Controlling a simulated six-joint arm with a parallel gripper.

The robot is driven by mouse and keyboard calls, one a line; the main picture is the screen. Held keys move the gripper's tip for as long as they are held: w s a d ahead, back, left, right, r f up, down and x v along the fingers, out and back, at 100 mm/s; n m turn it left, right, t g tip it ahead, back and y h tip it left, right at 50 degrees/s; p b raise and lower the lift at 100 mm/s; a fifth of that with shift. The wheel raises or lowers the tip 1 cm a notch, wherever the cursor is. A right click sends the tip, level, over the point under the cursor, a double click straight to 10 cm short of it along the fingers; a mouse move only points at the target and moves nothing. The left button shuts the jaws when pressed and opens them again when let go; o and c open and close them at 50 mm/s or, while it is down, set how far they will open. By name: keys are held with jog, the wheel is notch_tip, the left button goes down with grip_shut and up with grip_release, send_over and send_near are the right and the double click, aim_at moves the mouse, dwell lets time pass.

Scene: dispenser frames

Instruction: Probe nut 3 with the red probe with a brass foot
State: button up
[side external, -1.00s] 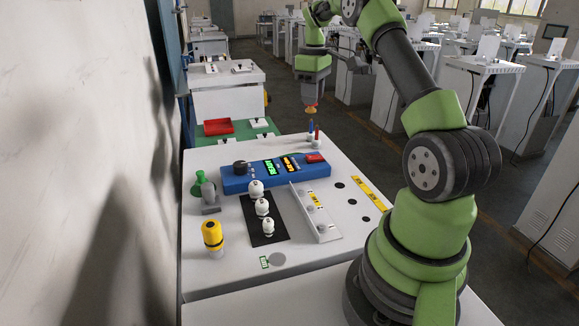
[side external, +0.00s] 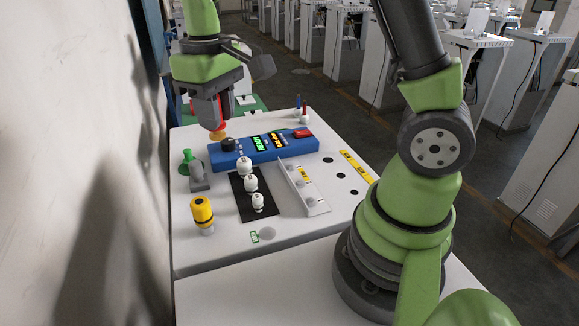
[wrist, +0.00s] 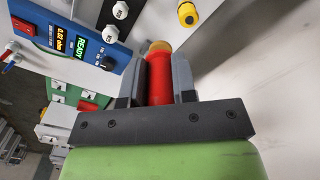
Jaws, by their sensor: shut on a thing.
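My gripper (wrist: 160,80) is shut on the red probe (wrist: 163,88), whose brass foot (wrist: 160,47) sticks out past the fingertips. In the side external view the probe (side external: 219,126) hangs with its foot downward, near the black knob at the left end of the blue meter; I cannot tell its exact height. Three white posts stand in a row on a black mat (side external: 242,203): a back one (side external: 245,167), a middle one (side external: 251,184) and a front one (side external: 258,203). I cannot read which is nut 3. Two white hex tops (wrist: 120,10) show in the wrist view.
The blue meter (side external: 270,149) has lit displays, one reading READY. A metal bracket (side external: 304,188) stands right of the mat. A yellow-capped post (side external: 202,212) and a green and grey piece (side external: 194,170) stand left. The front of the bench is mostly clear.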

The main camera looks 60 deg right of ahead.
dwell(0.3)
jog(key=shift+s+d+f+m, duration=0.6)
jog(key=shift+d+f+m, duration=0.9)
jog(key=shift+d+f, duration=1.55)
jog(key=shift+s+d+f+m, duration=0.55)
jog(key=shift+d+f+m, duration=0.95)
jog(key=shift+d+f, duration=1.6)
jog(key=shift+s+d+f+m, duration=0.6)
jog(key=shift+d+f+m, duration=0.9)
jog(key=shift+d+f, duration=1.55)
jog(key=shift+d+r, duration=0.3)
jog(key=shift+d, duration=0.3)
notch_tip(320, 180, up, 6)
